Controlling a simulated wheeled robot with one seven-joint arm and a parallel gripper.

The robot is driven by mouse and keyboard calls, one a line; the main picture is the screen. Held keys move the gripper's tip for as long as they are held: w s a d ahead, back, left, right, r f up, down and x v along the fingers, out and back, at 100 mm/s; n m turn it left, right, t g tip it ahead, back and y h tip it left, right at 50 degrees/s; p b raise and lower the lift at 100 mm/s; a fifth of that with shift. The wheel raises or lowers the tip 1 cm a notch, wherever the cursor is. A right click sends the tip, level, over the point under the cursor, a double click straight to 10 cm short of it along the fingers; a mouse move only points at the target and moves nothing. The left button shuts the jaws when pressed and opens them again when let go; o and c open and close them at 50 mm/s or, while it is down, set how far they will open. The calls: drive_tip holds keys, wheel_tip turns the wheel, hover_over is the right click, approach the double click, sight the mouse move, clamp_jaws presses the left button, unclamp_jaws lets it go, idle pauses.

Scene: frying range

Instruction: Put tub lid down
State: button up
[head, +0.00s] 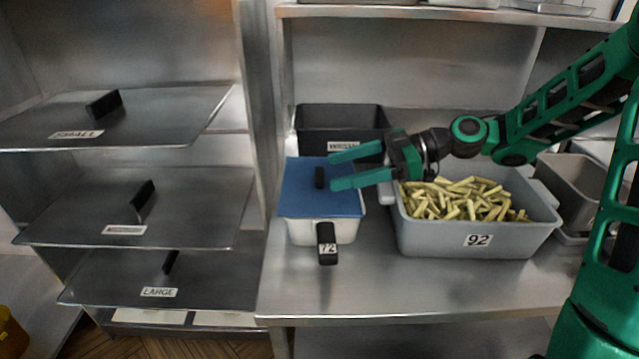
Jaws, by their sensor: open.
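A blue lid (305,200) with a small black handle (319,177) lies on top of a white tub (297,233) on the steel counter. The far right part of the lid is partly hidden by the fingers.
A grey bin of cut fries marked 92 (477,252) stands right of the tub. A black container (340,118) stands behind it. A metal pan (572,181) is farther right. Steel shelves with labelled lids (140,205) are at left. The counter front (420,290) is clear.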

sight(328, 172)
drive_tip(key=x, duration=0.3)
drive_tip(key=shift+a, duration=0.25)
drive_tip(key=c, duration=1.4)
